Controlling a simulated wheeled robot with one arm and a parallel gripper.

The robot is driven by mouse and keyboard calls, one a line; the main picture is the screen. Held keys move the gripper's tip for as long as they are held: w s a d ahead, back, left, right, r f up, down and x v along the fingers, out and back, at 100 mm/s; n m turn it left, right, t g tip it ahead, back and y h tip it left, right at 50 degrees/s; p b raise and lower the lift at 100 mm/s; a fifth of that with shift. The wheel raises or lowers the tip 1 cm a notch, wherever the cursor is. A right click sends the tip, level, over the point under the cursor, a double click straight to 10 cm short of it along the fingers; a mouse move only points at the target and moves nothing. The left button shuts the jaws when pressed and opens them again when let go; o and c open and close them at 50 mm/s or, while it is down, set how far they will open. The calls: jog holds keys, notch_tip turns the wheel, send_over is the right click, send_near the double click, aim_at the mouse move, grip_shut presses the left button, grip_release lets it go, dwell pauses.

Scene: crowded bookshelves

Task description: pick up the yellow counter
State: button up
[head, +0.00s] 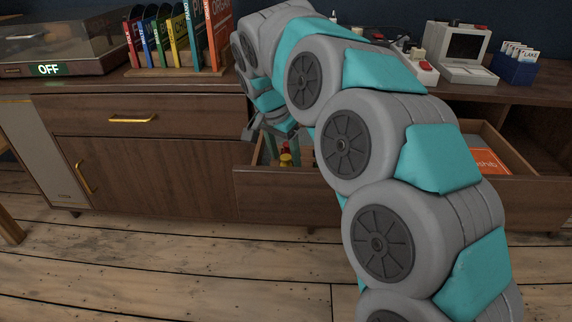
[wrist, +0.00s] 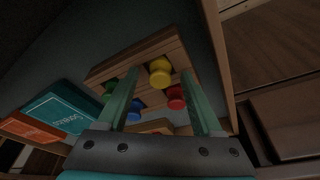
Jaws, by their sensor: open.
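The yellow counter (wrist: 160,72) sits on a small wooden block (wrist: 128,66) in the open drawer, seen in the wrist view. A yellow piece (head: 286,160) also shows small in the head view, partly behind the drawer front. My gripper (wrist: 163,92) is open and empty, with its green fingers reaching over the block on either side of the counters. The yellow counter lies between the finger lines, near the fingertips; I cannot tell the gap in depth. A red counter (wrist: 176,98) sits close to it, near the right finger. My arm hides much of the drawer in the head view.
A blue counter (wrist: 134,108) and a green counter (wrist: 110,87) sit near the left finger. The drawer wall (wrist: 216,62) runs close on the right. Teal and orange boxes (wrist: 62,112) lie left. A dresser top (head: 180,88) holds upright books.

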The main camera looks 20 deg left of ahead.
grip_shut()
dwell(0.5)
